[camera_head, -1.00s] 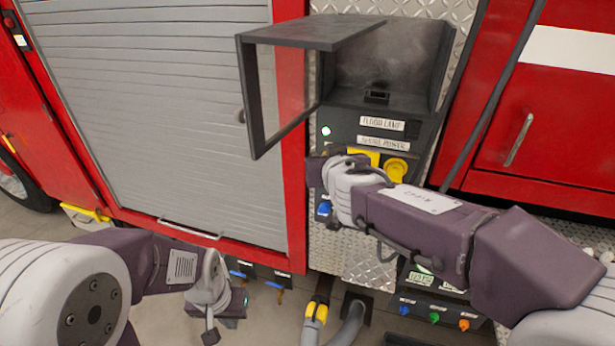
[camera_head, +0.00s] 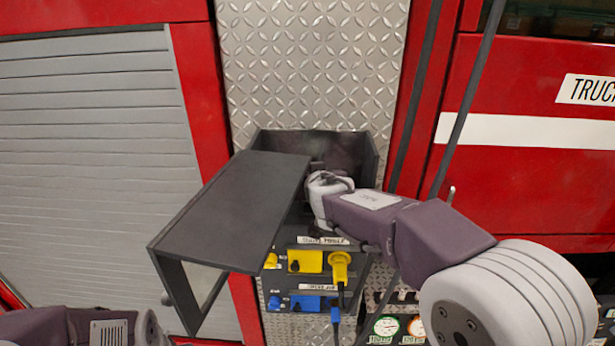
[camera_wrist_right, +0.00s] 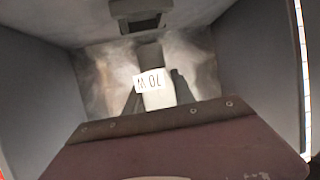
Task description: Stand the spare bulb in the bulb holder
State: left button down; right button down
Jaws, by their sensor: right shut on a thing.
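My right gripper (camera_head: 318,166) is inside the open dark box on the truck's panel. In the right wrist view its two dark fingers (camera_wrist_right: 155,98) are shut on a pale piece with a white label reading upside down "70 W" (camera_wrist_right: 149,81), which I take to be the spare bulb. A dark fitting with a recess (camera_wrist_right: 140,12) shows at the top of that view; it may be the bulb holder, but I cannot tell. Whether the bulb touches anything is unclear. Only the forearm and wrist of my left arm show at the lower left; its fingers are out of frame.
The box's dark lid (camera_head: 235,210) hangs open to the left of my right arm. Box walls (camera_wrist_right: 255,50) stand close around the gripper. A grey shutter (camera_head: 90,150) lies left.

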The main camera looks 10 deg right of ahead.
jog(key=shift+x, duration=0.75)
jog(key=shift+d+f+b, duration=0.1)
jog(key=shift+f+b, duration=0.2)
jog(key=shift+f, duration=0.05)
jog(key=shift+s+f+b, duration=0.3)
jog(key=shift+f+b, duration=0.15)
jog(key=shift+f, duration=0.05)
jog(key=shift+f+b, duration=0.65)
jog(key=shift+b, duration=0.15)
pick_arm(q)
jog(key=f, duration=0.1)
jog(key=w+f, duration=0.1)
jog(key=f, duration=0.1)
jog(key=shift+d+f, duration=0.1)
jog(key=shift+f, duration=0.2)
pick_arm(e)
jog(key=shift+w+f, duration=0.15)
jog(key=shift+w, duration=0.05)
pick_arm(q)
jog(key=shift+s, duration=0.15)
pick_arm(e)
jog(key=shift+s, duration=0.15)
pick_arm(q)
jog(key=shift+f+b, duration=0.25)
jog(key=shift+b, duration=0.15)
pick_arm(e)
jog(key=shift+f, duration=0.1)
